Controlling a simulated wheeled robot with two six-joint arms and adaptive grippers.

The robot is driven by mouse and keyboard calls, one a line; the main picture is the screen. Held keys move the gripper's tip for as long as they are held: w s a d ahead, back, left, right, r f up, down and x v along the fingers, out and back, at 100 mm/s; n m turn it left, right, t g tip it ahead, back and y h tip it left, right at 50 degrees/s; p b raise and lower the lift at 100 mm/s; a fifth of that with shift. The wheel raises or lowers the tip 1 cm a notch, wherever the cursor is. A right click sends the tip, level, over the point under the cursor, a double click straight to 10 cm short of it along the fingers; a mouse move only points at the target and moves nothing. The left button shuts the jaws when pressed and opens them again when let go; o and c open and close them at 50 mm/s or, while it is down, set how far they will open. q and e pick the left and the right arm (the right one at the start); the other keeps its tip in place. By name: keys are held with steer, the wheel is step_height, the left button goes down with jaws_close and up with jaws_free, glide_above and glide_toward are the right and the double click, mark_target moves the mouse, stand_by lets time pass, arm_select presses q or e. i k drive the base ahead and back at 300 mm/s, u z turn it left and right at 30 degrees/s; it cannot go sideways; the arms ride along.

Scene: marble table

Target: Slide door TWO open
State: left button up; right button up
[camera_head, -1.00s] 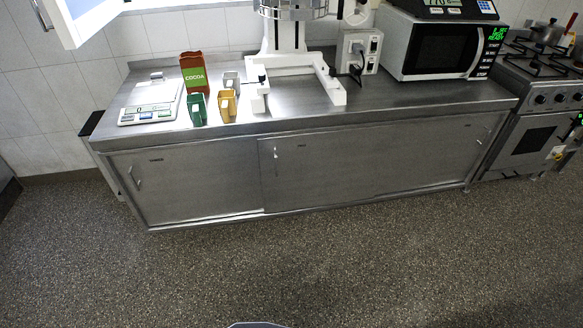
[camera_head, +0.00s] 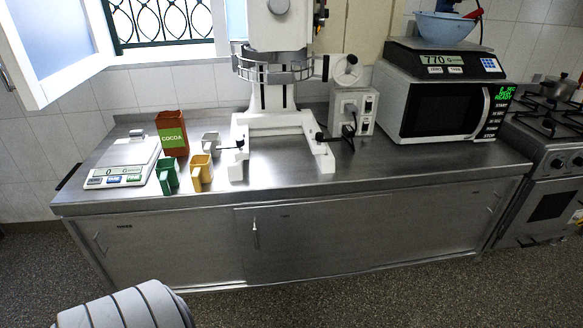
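A steel counter cabinet with sliding doors stands across the head view. The left door (camera_head: 170,255) has a small dark label (camera_head: 124,226) and an upright handle (camera_head: 99,242) near its left edge. A wide front section (camera_head: 370,235) to its right has a fainter label (camera_head: 285,216), a handle (camera_head: 255,232) near its left end and another handle (camera_head: 493,200) near its right end. The labels are too small to read surely, so I cannot tell which marks door TWO. No gap shows between the doors. Neither of my grippers is in view; a pale ribbed part shows at the bottom left.
On the steel top (camera_head: 400,165) stand a scale (camera_head: 125,160), a cocoa box (camera_head: 172,133), green (camera_head: 167,178) and yellow (camera_head: 201,172) scoops, a white stand mixer (camera_head: 275,105) and a microwave (camera_head: 440,100). A stove (camera_head: 550,160) adjoins at right. Speckled floor lies in front.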

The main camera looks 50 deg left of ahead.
mark_target(287, 242)
steer(key=u, duration=0.15)
steer(key=i, duration=0.7)
steer(key=u, duration=0.75)
steer(key=i, duration=0.3)
steer(key=u, duration=0.3)
